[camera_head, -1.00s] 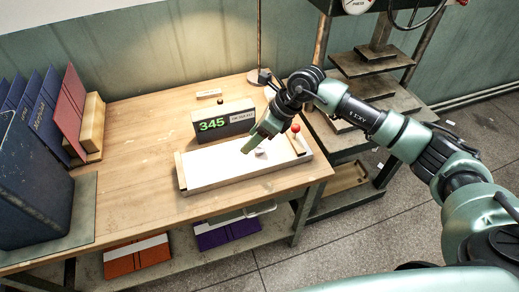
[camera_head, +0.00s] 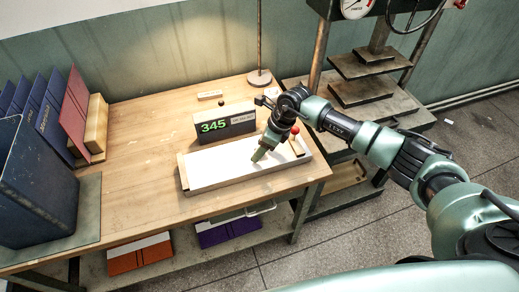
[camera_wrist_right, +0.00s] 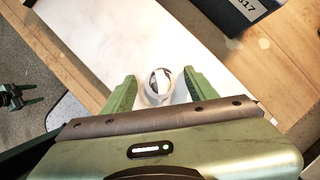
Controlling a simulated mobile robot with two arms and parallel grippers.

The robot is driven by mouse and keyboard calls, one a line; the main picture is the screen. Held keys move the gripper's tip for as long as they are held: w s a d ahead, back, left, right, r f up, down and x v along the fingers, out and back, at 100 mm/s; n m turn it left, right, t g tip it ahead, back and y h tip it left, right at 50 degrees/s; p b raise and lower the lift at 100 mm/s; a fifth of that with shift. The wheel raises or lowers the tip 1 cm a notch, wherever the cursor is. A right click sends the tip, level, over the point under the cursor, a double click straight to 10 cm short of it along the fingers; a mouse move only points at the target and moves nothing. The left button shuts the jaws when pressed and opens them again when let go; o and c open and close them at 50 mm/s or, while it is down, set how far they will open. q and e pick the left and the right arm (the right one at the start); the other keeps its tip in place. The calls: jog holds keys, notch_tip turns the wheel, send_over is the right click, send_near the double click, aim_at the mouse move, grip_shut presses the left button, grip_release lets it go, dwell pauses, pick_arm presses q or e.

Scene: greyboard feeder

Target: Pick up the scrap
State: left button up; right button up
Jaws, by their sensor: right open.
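The scrap (camera_wrist_right: 160,83) is a small whitish, rounded, crumpled-looking piece on the white surface of the tray (camera_head: 215,178). In the right wrist view it lies between the two green fingers of my right gripper (camera_wrist_right: 156,92), a little toward their tips. The fingers are open, with a gap on each side of it. In the head view my right gripper (camera_head: 259,155) points down at the tray's right half. The scrap cannot be made out there beside the fingers. A small dark and green part at the left edge of the wrist view looks like my left gripper (camera_wrist_right: 34,103).
A red ball knob (camera_head: 295,130) is at the tray's right end. Folders (camera_head: 40,125) stand at the table's left. A press with stacked plates (camera_head: 365,85) is at the right. The table's middle left is clear.

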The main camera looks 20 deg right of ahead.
grip_shut()
jog(key=shift+r, duration=0.1)
notch_tip(320, 180, up, 20)
jog(key=b, duration=0.4)
dwell(0.3)
jog(key=shift+s, duration=0.1)
